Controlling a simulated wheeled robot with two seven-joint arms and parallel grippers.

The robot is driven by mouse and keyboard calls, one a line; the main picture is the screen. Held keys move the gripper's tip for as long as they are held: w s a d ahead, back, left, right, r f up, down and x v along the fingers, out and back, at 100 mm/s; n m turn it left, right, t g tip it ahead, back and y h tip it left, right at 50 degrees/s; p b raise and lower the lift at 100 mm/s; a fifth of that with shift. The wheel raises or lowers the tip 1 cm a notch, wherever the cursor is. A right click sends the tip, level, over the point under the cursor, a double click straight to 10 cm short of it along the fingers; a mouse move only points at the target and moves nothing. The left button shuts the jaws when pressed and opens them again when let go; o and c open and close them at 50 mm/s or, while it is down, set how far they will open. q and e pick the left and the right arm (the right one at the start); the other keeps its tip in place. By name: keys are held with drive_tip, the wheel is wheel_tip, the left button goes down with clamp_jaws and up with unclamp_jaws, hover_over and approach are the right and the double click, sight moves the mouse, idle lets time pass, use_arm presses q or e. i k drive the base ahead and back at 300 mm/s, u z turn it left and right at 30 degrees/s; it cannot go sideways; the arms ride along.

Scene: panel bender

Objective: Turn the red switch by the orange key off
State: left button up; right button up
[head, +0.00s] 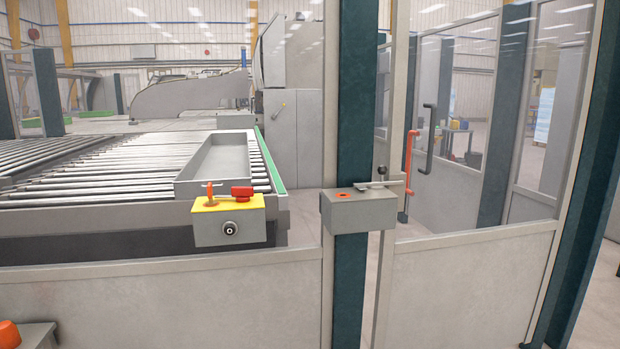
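The red switch (242,192) sits on the yellow top of a small grey control box (228,222), at the end of the roller conveyor. The orange key (210,190) stands upright on the same yellow top, just left of the red switch. The red switch looks like a handle lying sideways, pointing left toward the key. Neither of my grippers shows in the head view.
A grey fence panel (180,306) stands between me and the control box. A dark green post (357,130) carries a grey latch box (358,211) with an orange button. Right of it is a glazed gate with a red handle (408,165). An orange knob (9,333) shows at lower left.

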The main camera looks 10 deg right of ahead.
sight(242, 195)
drive_tip(key=z, duration=0.35)
drive_tip(key=i, duration=0.85)
drive_tip(key=u, duration=0.1)
